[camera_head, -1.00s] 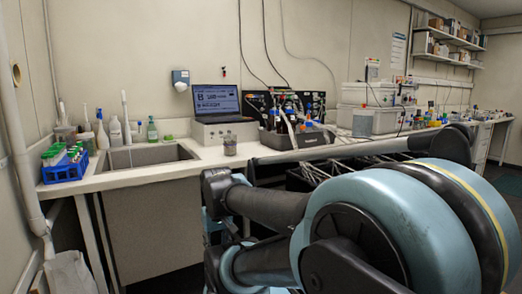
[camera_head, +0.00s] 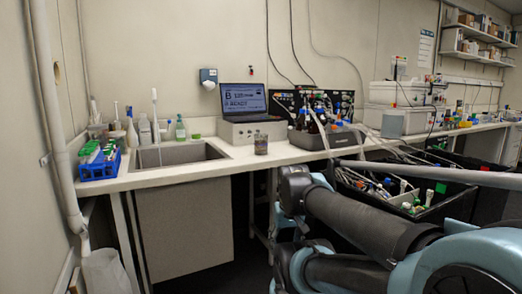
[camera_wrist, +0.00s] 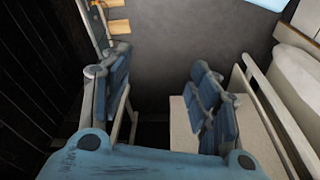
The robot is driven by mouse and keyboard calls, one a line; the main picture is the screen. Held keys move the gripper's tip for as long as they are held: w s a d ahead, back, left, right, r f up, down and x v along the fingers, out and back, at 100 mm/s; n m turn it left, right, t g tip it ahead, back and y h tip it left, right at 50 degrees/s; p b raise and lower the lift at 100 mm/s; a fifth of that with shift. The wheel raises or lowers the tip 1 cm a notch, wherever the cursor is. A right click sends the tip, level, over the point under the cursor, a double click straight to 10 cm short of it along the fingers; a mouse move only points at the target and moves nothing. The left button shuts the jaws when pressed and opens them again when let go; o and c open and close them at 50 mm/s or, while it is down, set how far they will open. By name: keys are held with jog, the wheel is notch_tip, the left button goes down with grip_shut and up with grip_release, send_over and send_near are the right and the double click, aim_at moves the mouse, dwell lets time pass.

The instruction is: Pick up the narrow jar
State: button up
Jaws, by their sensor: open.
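A small clear jar with a dark lid (camera_head: 261,143) stands upright on the white bench, just in front of the laptop's box and right of the sink. It may be the narrow jar; its label is too small to read. In the wrist view my gripper (camera_wrist: 163,98) is open, with its two blue-padded fingers wide apart and nothing between them. The jar is not seen in the wrist view. In the head view my arm is at the lower right, and my gripper cannot be made out there.
The sink (camera_head: 180,155) and a blue tube rack (camera_head: 101,166) are at the left. A laptop (camera_head: 243,98) stands on a box (camera_head: 253,131) behind the jar. A dark tray of bottles (camera_head: 328,138) is right of it. The bench front by the jar is clear.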

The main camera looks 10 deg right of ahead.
jog(key=o, duration=0.3)
jog(key=w+a+r+m+t+y, duration=0.1)
jog(key=w+a+r+m, duration=0.1)
jog(key=w, duration=0.2)
jog(key=w+a+r+m+t+y, duration=0.1)
jog(key=w+a+m, duration=0.1)
jog(key=w, duration=0.1)
jog(key=w+a+r+m+y, duration=0.2)
jog(key=w+m, duration=0.1)
jog(key=w, duration=0.1)
jog(key=shift+w+a+r+t, duration=0.1)
jog(key=shift+w+r+t, duration=0.2)
jog(key=shift+w+t, duration=0.1)
jog(key=shift+o, duration=0.2)
jog(key=m+t+y, duration=0.1)
jog(key=m+t, duration=1.1)
jog(key=m, duration=1.3)
send_near(264, 139)
jog(key=x, duration=0.8)
jog(key=shift+x, duration=2.8)
jog(key=shift+r, duration=0.15)
jog(key=c, duration=1.3)
